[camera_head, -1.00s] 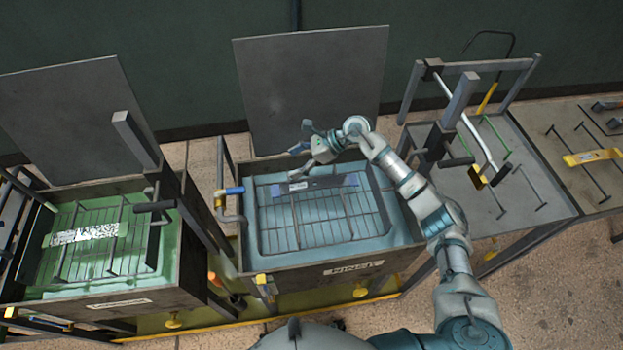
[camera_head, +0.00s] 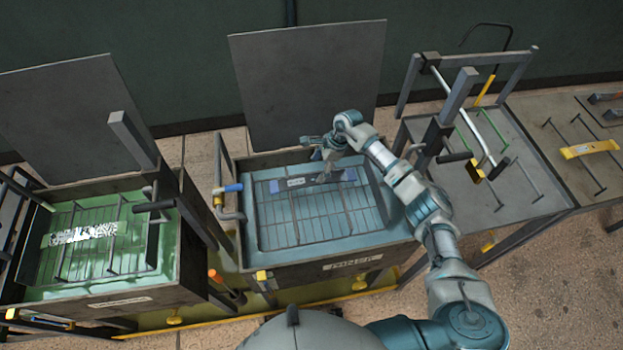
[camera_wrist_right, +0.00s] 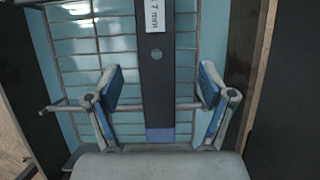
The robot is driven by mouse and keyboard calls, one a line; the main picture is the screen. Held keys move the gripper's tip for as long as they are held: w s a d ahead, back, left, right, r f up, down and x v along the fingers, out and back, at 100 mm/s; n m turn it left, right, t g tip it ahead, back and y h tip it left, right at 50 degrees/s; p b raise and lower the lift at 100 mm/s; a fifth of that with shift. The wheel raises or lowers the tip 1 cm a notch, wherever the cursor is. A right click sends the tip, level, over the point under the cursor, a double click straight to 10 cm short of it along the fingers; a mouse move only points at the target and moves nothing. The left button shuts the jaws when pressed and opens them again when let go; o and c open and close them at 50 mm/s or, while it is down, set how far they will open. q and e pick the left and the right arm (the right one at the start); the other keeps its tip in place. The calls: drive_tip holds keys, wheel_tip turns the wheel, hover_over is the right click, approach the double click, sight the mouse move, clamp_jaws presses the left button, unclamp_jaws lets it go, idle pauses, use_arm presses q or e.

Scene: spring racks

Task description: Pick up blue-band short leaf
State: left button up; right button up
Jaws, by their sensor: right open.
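The blue-band short leaf (camera_head: 309,181) is a flat dark grey bar with a blue band near each end and a white label. It lies across the wire rack in the blue-lit middle tank. In the right wrist view the leaf (camera_wrist_right: 156,82) runs lengthwise between my fingers, showing its label, a hole and one blue band (camera_wrist_right: 160,134). My right gripper (camera_head: 326,172) points down over the leaf. It is open in the wrist view (camera_wrist_right: 158,88), with one blue-padded finger on each side, apart from the leaf. My left gripper is not in view.
The middle tank (camera_head: 330,268) has a raised lid (camera_head: 308,85) behind it. A green-lit tank (camera_head: 125,295) with another rack stands left. A grey table (camera_head: 530,185) with a frame and rods stands right. A yellow-banded leaf (camera_head: 590,149) lies farther right.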

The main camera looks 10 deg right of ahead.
sight(315, 179)
drive_tip(key=shift+s+a+f, duration=0.1)
drive_tip(key=shift+a+f, duration=0.05)
drive_tip(key=shift+f, duration=0.2)
drive_tip(key=x, duration=0.1)
drive_tip(key=p+x, duration=0.1)
drive_tip(key=x, duration=0.1)
drive_tip(key=shift+s+d+f, duration=0.15)
drive_tip(key=shift+d+f, duration=0.1)
drive_tip(key=shift+f, duration=0.55)
drive_tip(key=shift+a, duration=0.15)
drive_tip(key=shift+c, duration=0.2)
drive_tip(key=shift+a, duration=0.15)
drive_tip(key=c, duration=0.8)
clamp_jaws()
drive_tip(key=shift+r, duration=0.1)
